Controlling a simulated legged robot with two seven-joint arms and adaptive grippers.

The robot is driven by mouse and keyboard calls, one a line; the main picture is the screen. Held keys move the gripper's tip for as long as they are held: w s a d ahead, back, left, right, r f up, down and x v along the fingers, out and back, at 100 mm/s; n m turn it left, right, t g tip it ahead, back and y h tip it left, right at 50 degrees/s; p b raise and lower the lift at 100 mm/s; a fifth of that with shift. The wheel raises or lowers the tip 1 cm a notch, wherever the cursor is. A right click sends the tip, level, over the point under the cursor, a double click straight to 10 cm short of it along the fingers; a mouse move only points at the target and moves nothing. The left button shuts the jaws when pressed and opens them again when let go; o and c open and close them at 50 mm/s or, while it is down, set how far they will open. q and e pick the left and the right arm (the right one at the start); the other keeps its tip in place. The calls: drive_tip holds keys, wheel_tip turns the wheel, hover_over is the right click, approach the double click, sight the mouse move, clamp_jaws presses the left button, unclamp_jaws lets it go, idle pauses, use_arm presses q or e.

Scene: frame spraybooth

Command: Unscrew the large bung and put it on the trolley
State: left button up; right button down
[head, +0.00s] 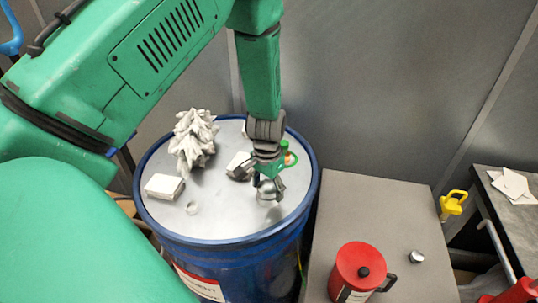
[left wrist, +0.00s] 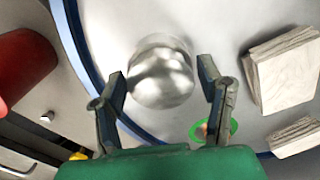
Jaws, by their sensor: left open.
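The large bung (left wrist: 162,78), a shiny silver rounded cap, stands on the grey lid of the blue drum (head: 226,240). In the head view the bung (head: 269,189) shows just below my left gripper (head: 267,178). In the left wrist view my left gripper (left wrist: 163,82) is open, with one finger on each side of the bung and small gaps visible. I cannot tell how deep the bung sits in the lid. A grey-topped unit (head: 345,215), apparently the trolley, stands right of the drum. My right gripper is not in view.
On the lid are a crumpled white object (head: 193,138), a white block (head: 164,187) and a green ring (left wrist: 222,139). The grey top holds a red pot (head: 356,272) and a small silver piece (head: 416,257); its back half is clear. A yellow object (head: 452,203) is beyond.

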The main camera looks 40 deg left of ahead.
use_arm(q)
drive_tip(key=m, duration=0.6)
drive_tip(key=shift+a, duration=0.1)
drive_tip(key=m, duration=1)
drive_tip(key=shift+w, duration=0.15)
drive_tip(key=m, duration=0.6)
drive_tip(key=shift+a, duration=0.1)
drive_tip(key=c, duration=0.8)
drive_tip(key=n, duration=0.4)
drive_tip(key=shift+n, duration=0.4)
drive_tip(key=n, duration=0.4)
drive_tip(key=shift+s+n, duration=0.2)
drive_tip(key=shift+n, duration=0.1)
